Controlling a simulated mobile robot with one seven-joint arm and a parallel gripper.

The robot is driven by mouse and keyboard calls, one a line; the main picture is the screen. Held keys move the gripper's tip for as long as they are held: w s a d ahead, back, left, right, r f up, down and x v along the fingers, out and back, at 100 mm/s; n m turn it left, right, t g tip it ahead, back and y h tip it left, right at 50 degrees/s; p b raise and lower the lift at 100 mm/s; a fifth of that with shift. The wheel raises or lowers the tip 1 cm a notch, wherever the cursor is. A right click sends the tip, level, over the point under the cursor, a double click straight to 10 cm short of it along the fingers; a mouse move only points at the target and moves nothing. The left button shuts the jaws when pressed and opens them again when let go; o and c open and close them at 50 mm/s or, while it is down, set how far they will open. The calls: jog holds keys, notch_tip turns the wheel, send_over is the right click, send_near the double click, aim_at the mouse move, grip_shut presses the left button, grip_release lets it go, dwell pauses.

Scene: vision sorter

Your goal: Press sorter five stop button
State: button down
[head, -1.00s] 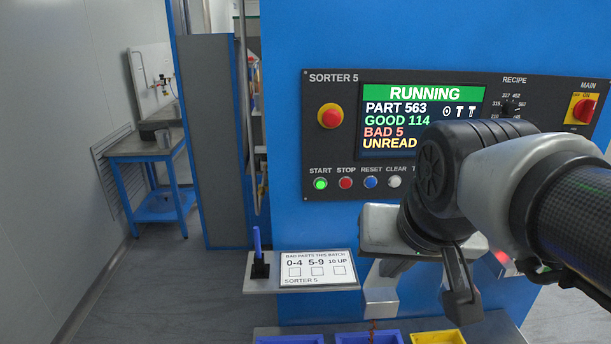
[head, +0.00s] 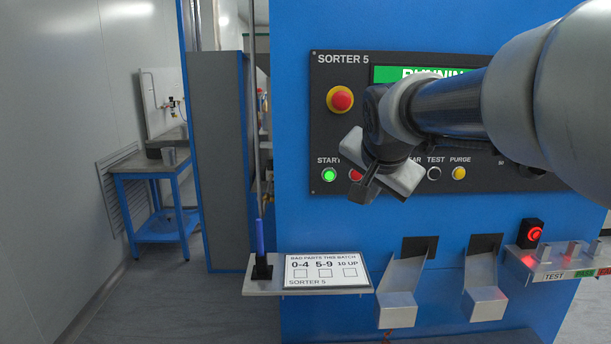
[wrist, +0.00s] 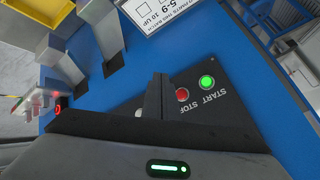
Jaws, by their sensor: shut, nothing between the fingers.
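The red stop button (head: 355,174) is on the dark Sorter 5 panel (head: 324,120), just right of the lit green start button (head: 329,175). My gripper (head: 362,192) is shut and empty, in front of the panel's lower left, and partly covers the stop button in the head view. In the wrist view the stop button (wrist: 182,94), labelled STOP, is beside my shut fingertips (wrist: 157,80), with the green start button (wrist: 207,82) farther right. I cannot tell whether the fingers touch the panel. The reset button is hidden behind my gripper in the head view.
A red emergency button on a yellow base (head: 341,99) is above the button row. My arm covers most of the screen (head: 400,74). Below, a shelf (head: 320,291) holds a tally card and blue pen. Two metal chutes (head: 400,290) jut out.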

jog(key=w+p, duration=0.3)
jog(key=w, duration=0.5)
jog(key=shift+w, duration=0.25)
dwell(1.8)
jog(key=shift+w, duration=0.75)
dwell(0.6)
jog(key=shift+s, duration=0.2)
jog(key=shift+s+b, duration=0.45)
jog(key=shift+s, duration=0.2)
jog(key=shift+s+b, duration=1.25)
jog(key=shift+s, duration=1.25)
